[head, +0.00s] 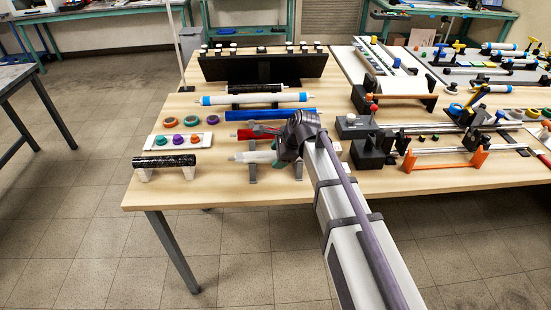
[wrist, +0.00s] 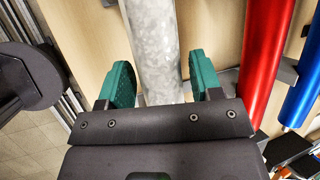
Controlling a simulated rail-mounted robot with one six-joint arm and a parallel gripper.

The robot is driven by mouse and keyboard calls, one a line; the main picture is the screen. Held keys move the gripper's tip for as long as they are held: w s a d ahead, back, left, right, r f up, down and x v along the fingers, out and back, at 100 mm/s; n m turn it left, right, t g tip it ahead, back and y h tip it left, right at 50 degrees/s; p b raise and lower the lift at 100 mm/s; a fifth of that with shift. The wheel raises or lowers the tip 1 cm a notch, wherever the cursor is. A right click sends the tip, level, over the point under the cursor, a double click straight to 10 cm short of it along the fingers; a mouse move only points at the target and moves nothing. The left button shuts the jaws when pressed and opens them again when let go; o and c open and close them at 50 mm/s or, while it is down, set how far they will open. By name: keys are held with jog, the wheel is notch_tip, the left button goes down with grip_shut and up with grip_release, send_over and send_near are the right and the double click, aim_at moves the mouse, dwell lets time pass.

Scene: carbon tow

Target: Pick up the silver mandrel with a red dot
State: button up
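The silver mandrel (head: 244,157) lies level on small grey stands near the table's front edge, its right part hidden behind my arm. In the wrist view the mandrel (wrist: 155,50) is a mottled silver tube running between my gripper's two green fingers. My gripper (wrist: 159,82) is open, one finger on each side of the tube. A narrow gap shows at the right finger; I cannot tell whether the left finger touches. In the head view my gripper (head: 276,157) is over the mandrel and partly hidden by my wrist. I see no red dot on it.
A red tube (head: 245,134) and a blue tube (head: 270,114) lie just behind the mandrel, and a white tube with blue ends (head: 255,98) farther back. A black tube (head: 165,161) rests on stands at the left. Black and orange fixtures (head: 447,160) crowd the right.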

jog(key=c, duration=0.9)
notch_tip(320, 180, up, 10)
jog(key=p, duration=1)
jog(key=shift+r, duration=0.15)
